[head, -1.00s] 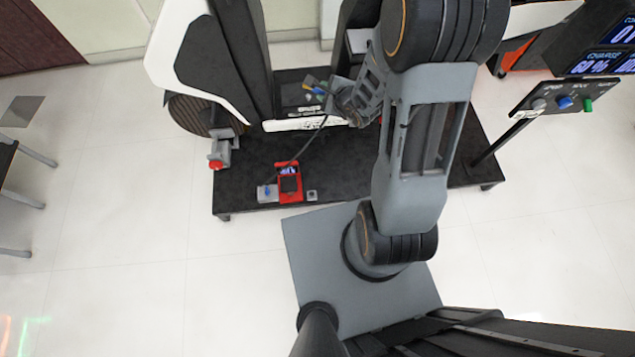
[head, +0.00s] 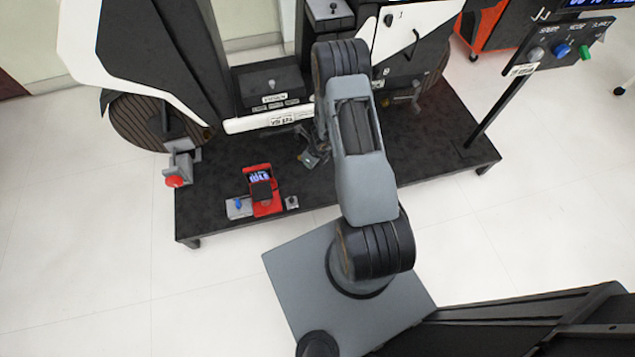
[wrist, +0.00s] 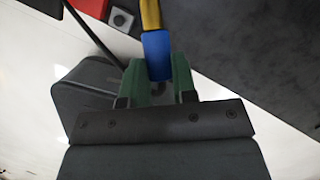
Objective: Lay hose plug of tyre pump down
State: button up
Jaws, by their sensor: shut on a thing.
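The tyre pump (head: 264,205) is a red box with a lit display near the front left of the black platform. In the wrist view, a corner of its red body shows at the top left (wrist: 92,6). My gripper (wrist: 157,78) is shut on the hose plug (wrist: 156,55), which has a blue body and a yellow end pointing up in the picture. A black hose (wrist: 88,28) runs from the top left towards the gripper. In the head view, my gripper (head: 310,158) is above the platform, right of the pump and partly hidden by my arm.
The black platform (head: 225,150) has bare surface around the pump. A small grey block with a blue knob (head: 239,206) is left of the pump, and a small grey fitting (head: 291,202) is right of it. A red-knobbed clamp (head: 175,180) is at the platform's left edge.

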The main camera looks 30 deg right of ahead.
notch_tip(320, 180, down, 12)
jog(key=s+d+m+t+y+b, duration=0.1)
jog(key=m+y, duration=0.4)
jog(key=m, duration=0.7)
jog(key=d+b, duration=0.1)
jog(key=b, duration=0.1)
jog(key=shift+s+r+b, duration=0.15)
jog(key=shift+s+b, duration=0.05)
jog(key=shift+b, duration=0.15)
jog(key=shift+r, duration=0.1)
notch_tip(320, 180, down, 8)
jog(key=b, duration=0.6)
jog(key=shift+r+b, duration=0.15)
jog(key=shift+b, duration=0.25)
jog(key=o, duration=1)
